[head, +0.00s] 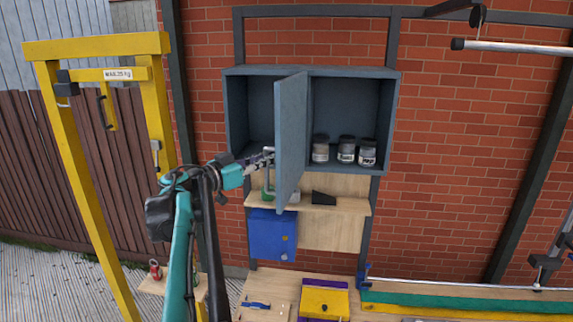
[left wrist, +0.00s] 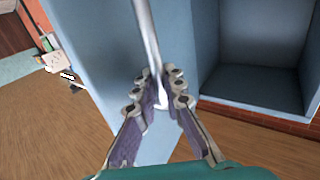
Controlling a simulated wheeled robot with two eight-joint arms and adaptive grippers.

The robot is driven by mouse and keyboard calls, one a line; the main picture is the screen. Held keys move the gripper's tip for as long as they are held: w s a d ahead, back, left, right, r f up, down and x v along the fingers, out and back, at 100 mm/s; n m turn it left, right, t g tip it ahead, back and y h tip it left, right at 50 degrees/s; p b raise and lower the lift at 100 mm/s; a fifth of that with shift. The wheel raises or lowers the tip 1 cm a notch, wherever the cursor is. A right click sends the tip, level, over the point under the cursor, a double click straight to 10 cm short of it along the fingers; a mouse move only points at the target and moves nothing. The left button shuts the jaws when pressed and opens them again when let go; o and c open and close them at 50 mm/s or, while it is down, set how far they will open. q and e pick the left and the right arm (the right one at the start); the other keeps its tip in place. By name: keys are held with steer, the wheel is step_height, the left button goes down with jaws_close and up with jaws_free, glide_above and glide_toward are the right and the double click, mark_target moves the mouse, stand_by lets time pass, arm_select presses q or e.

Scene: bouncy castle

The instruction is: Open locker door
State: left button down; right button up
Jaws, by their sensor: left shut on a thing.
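The grey-blue locker (head: 392,110) hangs on the brick wall. Its door (head: 291,135) stands swung out toward me, roughly at right angles to the front, and the inside shows on both sides of it. My left gripper (head: 268,156) is at the left face of the door. In the left wrist view, my left gripper (left wrist: 160,92) is shut on the metal door handle (left wrist: 150,40), with a finger on each side of the bar. The door's blue panel (left wrist: 95,60) lies behind the handle. My right gripper is not in view.
Several jars (head: 346,149) stand inside the locker at right. Below are a wooden shelf (head: 340,204), a blue box (head: 272,234) and a bench with a yellow box (head: 324,301). A yellow frame (head: 95,47) stands at left. A metal bar (head: 510,47) juts in at upper right.

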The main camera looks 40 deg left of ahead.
arm_select(q)
steer(key=a+m+g+h, duration=0.1)
steer(key=a+m+h, duration=0.2)
steer(key=a, duration=0.3)
steer(key=shift+s+h, duration=0.2)
steer(key=shift+h, duration=0.6)
steer(key=c, duration=1.6)
jaws_free()
steer(key=shift+w, duration=0.1)
steer(key=v, duration=1.2)
steer(key=shift+r, duration=0.1)
